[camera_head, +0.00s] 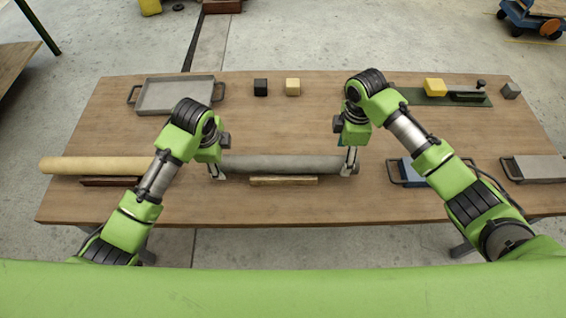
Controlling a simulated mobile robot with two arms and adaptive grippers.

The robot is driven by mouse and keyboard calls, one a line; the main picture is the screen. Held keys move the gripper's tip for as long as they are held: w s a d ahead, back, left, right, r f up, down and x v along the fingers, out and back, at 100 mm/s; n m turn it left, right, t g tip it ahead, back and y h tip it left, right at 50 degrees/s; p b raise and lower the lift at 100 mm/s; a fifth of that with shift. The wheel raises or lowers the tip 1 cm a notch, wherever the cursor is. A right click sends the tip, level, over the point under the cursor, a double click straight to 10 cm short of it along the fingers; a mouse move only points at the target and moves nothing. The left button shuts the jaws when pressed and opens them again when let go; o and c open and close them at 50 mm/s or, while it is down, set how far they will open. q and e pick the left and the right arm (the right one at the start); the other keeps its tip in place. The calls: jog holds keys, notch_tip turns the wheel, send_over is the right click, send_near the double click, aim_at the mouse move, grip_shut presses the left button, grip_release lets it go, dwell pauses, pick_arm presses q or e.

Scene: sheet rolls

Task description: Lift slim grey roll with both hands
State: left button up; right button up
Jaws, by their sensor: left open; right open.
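The slim grey roll (282,164) lies level across a low wooden block (283,181) at the front middle of the table. My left gripper (216,172) is open at the roll's left end. My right gripper (349,168) is open at the roll's right end, with its fingers pointing down. I cannot tell whether the fingers touch the roll. The roll's left tip is partly hidden by my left gripper.
A tan roll (85,165) lies on a dark block at the left, close to my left arm. A grey tray (172,97), a black cube (260,87) and a cream cube (292,87) stand further back. A yellow block (435,87) sits at the back right. The table (290,125) is clear behind the grey roll.

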aim_at(223, 161)
pick_arm(q)
jog(key=shift+x, duration=1.8)
pick_arm(e)
jog(key=shift+f, duration=1.8)
pick_arm(q)
grip_shut()
pick_arm(e)
grip_shut()
pick_arm(q)
jog(key=shift+r, duration=0.15)
pick_arm(e)
jog(key=shift+r, duration=0.1)
